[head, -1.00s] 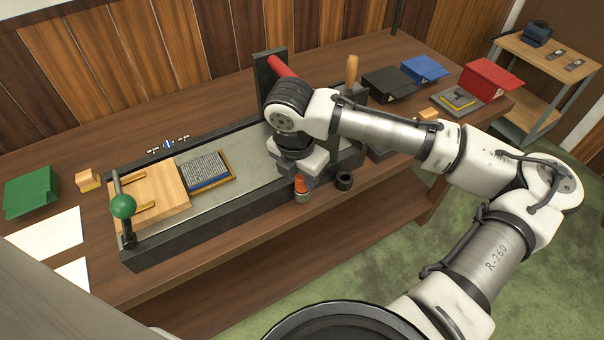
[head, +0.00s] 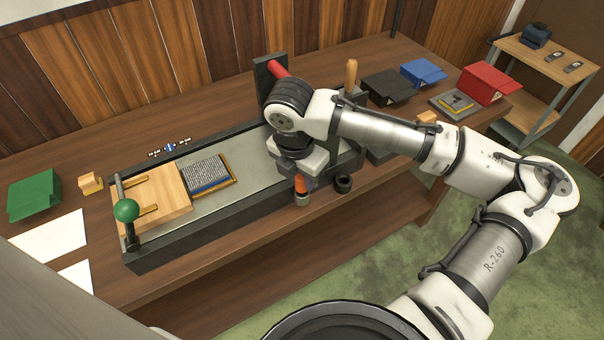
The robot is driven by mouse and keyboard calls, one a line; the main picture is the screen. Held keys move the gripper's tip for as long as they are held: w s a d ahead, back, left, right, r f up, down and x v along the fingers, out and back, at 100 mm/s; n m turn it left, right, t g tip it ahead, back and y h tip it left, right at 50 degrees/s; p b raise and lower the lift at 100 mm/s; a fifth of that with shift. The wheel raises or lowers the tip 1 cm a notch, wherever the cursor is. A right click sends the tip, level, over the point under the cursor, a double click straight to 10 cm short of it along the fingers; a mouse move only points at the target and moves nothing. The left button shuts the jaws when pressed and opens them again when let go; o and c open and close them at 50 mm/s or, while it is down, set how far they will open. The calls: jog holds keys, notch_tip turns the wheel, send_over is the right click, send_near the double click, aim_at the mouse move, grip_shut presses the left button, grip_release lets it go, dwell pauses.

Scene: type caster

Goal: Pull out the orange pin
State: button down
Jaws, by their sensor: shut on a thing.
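The orange pin (head: 300,184) stands upright at the front side of the long dark press bed (head: 237,207), its lower end in a grey collar (head: 302,199). My gripper (head: 304,177) points down over the front edge of the bed and is shut on the pin. My wrist and the gripper body hide the pin's top and most of the fingers. I cannot tell how deep the pin sits in the collar.
A black ring-like part (head: 343,184) sits close to the right of the pin. A wooden block (head: 150,198), a type tray (head: 207,174) and a green-knobbed lever (head: 126,210) occupy the bed's left.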

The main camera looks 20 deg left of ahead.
jog(key=shift+r, duration=0.15)
jog(key=shift+r+p, duration=1.2)
jog(key=shift+r, duration=0.05)
jog(key=shift+r+p, duration=0.5)
jog(key=shift+r, duration=0.85)
